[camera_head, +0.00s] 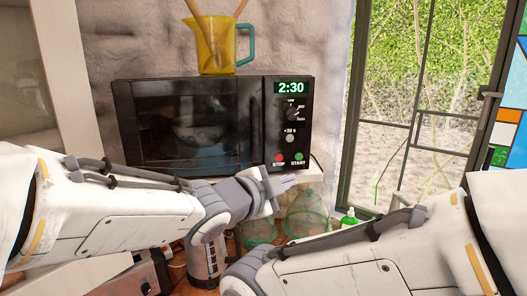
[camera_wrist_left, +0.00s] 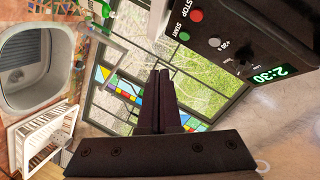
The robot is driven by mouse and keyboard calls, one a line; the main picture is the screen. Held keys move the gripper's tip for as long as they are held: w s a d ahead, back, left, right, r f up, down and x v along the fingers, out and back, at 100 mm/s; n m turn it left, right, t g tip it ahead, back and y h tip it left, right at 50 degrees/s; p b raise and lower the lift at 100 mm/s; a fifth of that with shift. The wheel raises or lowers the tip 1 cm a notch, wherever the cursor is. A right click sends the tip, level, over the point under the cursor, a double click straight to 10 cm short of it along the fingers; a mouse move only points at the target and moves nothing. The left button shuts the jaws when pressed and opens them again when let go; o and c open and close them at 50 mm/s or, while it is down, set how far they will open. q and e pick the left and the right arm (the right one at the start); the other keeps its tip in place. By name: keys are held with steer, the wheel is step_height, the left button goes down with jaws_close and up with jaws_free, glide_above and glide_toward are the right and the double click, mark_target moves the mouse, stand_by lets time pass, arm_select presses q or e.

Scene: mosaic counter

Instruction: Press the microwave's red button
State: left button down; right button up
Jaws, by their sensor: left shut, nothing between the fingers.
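The black microwave (camera_head: 190,130) stands at the back, door closed, its display reading 2:30. Its red button (camera_head: 278,157), marked STOP, sits low on the control panel, left of the green START button (camera_head: 298,156). In the left wrist view the red button (camera_wrist_left: 196,14) shows at the top, with the green button (camera_wrist_left: 184,36) beside it. My left gripper (camera_head: 288,181) is shut and empty, just below and in front of the red button; no contact shows. Its closed fingers (camera_wrist_left: 159,80) point upward in the wrist view. My right gripper is out of view.
A yellow jug (camera_head: 214,45) with wooden utensils stands on the microwave. A dark-framed window (camera_head: 410,115) is at the right.

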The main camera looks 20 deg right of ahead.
mark_target(279, 158)
arm_select(q)
steer(key=shift+w, duration=0.15)
steer(key=shift+w+d+p, duration=0.2)
steer(key=shift+w+p, duration=0.7)
steer(key=shift+w, duration=0.55)
steer(key=shift+w+d+p, duration=0.15)
steer(key=shift+w+p, duration=0.75)
steer(key=shift+w, duration=0.5)
steer(key=shift+w+d+p, duration=0.2)
steer(key=shift+w+p, duration=0.7)
steer(key=shift+w, duration=0.55)
steer(key=shift+w, duration=0.35)
steer(key=shift+w+d, duration=0.1)
steer(key=shift+w, duration=0.25)
steer(key=shift+s+f, duration=0.1)
steer(key=shift+s+b, duration=0.35)
steer(key=shift+s, duration=0.35)
